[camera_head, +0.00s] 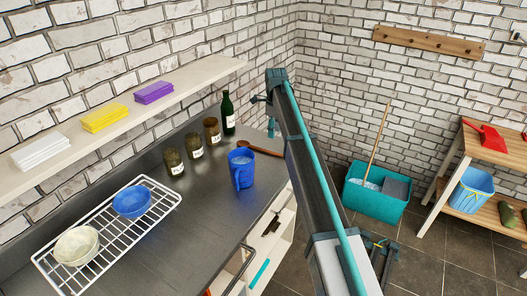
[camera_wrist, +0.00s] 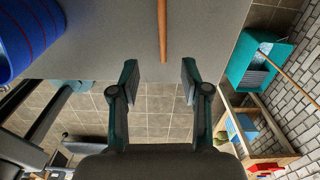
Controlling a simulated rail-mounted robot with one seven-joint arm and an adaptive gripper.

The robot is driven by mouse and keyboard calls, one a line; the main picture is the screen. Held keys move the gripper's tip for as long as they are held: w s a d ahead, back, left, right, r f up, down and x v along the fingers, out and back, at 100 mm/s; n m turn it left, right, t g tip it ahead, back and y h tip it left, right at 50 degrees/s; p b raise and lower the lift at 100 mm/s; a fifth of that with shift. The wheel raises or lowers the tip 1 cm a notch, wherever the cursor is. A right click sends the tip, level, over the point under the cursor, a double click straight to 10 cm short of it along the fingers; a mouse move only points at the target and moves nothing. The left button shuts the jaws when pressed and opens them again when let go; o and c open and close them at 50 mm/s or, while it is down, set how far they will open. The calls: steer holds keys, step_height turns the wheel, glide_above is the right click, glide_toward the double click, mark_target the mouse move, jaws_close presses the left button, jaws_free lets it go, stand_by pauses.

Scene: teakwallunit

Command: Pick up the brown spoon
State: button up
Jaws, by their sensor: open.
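The brown spoon (camera_head: 262,150) lies on the dark counter near its right end, behind the blue mug and partly hidden by my arm. In the wrist view its thin handle (camera_wrist: 162,30) runs from the top edge down toward the space between my fingers; its bowl is out of that view. My gripper (camera_wrist: 160,80) is open and empty, with its two teal fingers apart on either side of the handle's line. The handle's end appears just ahead of the fingertips, not between the pads. In the head view my arm mostly hides the gripper.
The blue mug (camera_head: 241,170) stands close to the spoon and shows at the left of the wrist view (camera_wrist: 28,35). Several jars (camera_head: 194,146) and a green bottle (camera_head: 228,114) stand along the wall under a shelf (camera_head: 130,120). A wire rack (camera_head: 105,238) holds bowls.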

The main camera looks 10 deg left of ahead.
steer(key=p, duration=0.2)
glide_above(273, 153)
step_height(273, 153, down, 5)
steer(key=shift+d+r, duration=0.1)
steer(key=shift+w+f+p, duration=0.15)
steer(key=shift+f+p, duration=0.35)
steer(key=shift+f, duration=1)
steer(key=shift+w+f+p, duration=0.15)
steer(key=shift+f+p, duration=0.35)
steer(key=shift+f, duration=0.95)
jaws_close()
